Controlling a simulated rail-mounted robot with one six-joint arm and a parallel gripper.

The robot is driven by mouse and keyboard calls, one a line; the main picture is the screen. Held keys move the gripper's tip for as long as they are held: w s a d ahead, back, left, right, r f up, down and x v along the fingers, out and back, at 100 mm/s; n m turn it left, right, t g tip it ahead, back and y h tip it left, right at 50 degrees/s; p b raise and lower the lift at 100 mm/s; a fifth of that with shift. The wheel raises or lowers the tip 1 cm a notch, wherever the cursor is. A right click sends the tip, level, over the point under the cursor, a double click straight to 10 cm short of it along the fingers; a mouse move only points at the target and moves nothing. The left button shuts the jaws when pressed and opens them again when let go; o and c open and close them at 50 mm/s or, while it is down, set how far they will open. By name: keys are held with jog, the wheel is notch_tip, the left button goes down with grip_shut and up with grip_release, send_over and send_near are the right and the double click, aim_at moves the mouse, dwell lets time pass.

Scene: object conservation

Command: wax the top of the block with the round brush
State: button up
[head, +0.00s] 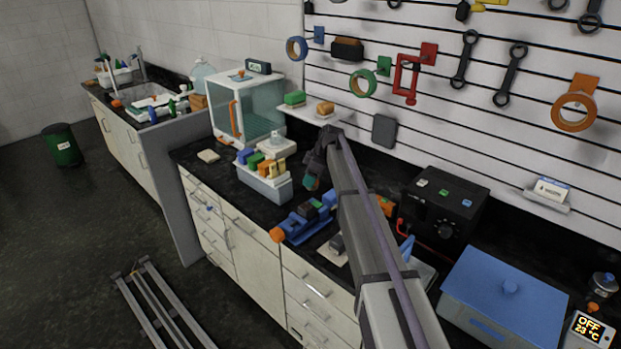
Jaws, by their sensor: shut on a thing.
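My gripper (313,174) is over the black worktop, behind and above the blue vise (300,226). It is shut on a small teal thing (310,182) with a reddish edge. This may be the round brush, but it is too small and too covered to be sure. The vise has an orange handle end at its left. A dark block (308,210) sits at the vise's jaws, with a green piece beside it. I cannot make out the block's top surface clearly. The held thing looks apart from the block.
A small shelf (312,117) holds a green and an orange brush-like block. A black power unit (443,205) and blue-lidded bath (505,292) stand at right.

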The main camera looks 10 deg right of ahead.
jog(key=f+b, duration=0.1)
jog(key=f, duration=0.1)
jog(key=a+f+b, duration=0.1)
jog(key=b, duration=0.1)
jog(key=s+f+b, duration=0.1)
jog(key=f+b, duration=0.1)
jog(key=shift+s+a+f, duration=0.1)
jog(key=shift+a+f, duration=0.2)
jog(key=shift+s+a, duration=0.55)
jog(key=shift+a, duration=0.3)
jog(key=shift+s+a, duration=0.5)
jog(key=shift+a, duration=0.3)
jog(key=shift+w+d, duration=0.8)
jog(key=shift+d, duration=0.3)
jog(key=shift+w+d, duration=0.75)
jog(key=shift+d, duration=0.35)
jog(key=shift+w+d, duration=0.2)
jog(key=shift+d, duration=0.1)
notch_tip(320, 180, up, 8)
jog(key=p, duration=0.7)
jog(key=shift+s+f+p, duration=0.1)
jog(key=shift+f+p, duration=0.15)
jog(key=shift+p, duration=0.05)
